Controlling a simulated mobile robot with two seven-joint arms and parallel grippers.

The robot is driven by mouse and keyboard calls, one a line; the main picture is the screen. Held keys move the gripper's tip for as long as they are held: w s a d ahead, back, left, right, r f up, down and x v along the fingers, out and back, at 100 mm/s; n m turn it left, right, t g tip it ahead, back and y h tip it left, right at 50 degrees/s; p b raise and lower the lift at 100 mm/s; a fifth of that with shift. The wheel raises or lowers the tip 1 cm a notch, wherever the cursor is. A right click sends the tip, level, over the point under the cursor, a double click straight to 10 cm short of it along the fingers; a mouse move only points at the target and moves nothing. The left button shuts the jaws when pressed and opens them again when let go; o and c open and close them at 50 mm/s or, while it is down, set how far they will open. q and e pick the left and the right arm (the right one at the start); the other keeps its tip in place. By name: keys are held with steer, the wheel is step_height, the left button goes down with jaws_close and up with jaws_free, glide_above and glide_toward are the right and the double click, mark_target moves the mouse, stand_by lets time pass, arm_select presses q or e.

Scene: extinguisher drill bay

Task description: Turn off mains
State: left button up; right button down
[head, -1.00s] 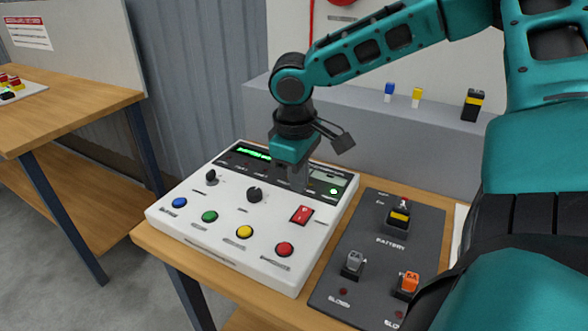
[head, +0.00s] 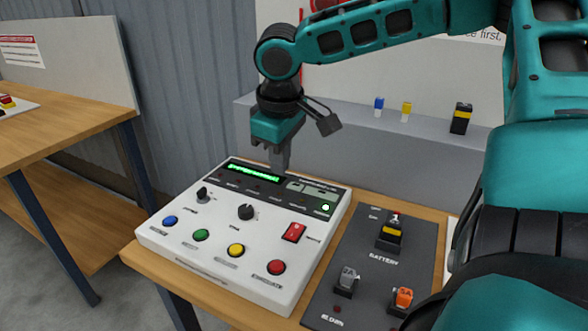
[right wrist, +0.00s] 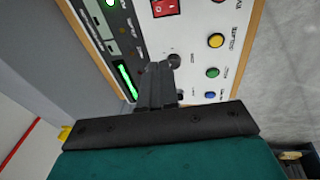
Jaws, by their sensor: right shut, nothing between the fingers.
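The white control panel (head: 210,255) lies on a wooden table. Its red rocker switch (head: 293,232) is at the right of the panel and also shows at the top edge of the right wrist view (right wrist: 165,7). A green lamp (head: 325,207) glows behind the switch, and the display (head: 255,174) shows green text. My right gripper (head: 280,168) is shut and empty, above the back of the panel near the display and apart from the switch. Its fingers point toward the panel in the right wrist view (right wrist: 157,78). My left gripper is out of view.
The panel also has two black knobs (head: 246,212) and blue, green, yellow and red (head: 276,267) buttons. A dark battery board (head: 365,270) with plugs stands to the right. A grey ledge (head: 340,150) behind holds small blocks. My right arm covers the right side.

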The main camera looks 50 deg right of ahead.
steer(key=w+a+r+n+t+y+b, duration=0.1)
steer(key=w+r+t, duration=0.35)
steer(key=w, duration=0.25)
steer(key=w+a+r+n+t+y+b, duration=0.1)
steer(key=w+r+t+b, duration=0.1)
steer(key=w+r+t, duration=0.3)
steer(key=a+r+n+y+b, duration=0.3)
steer(key=a+r+n+y, duration=0.1)
steer(key=a+n+y, duration=0.7)
steer(key=s+f+n+g+h+b, duration=0.2)
steer(key=s+f+n+g+h, duration=0.1)
steer(key=s+f+n+g, duration=0.45)
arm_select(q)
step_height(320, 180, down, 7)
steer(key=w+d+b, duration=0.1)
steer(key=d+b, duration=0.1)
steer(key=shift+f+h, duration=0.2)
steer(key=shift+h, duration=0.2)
arm_select(e)
steer(key=s+d+f+m+g+h, duration=0.1)
steer(key=s+d+f+h, duration=0.2)
steer(key=d+h, duration=0.2)
steer(key=s+d+f+m+g+h, duration=0.1)
steer(key=s+d+f+g+h, duration=0.1)
steer(key=d, duration=0.7)
steer(key=s+f+h, duration=0.1)
steer(key=s+h, duration=0.1)
steer(key=shift+h, duration=0.4)
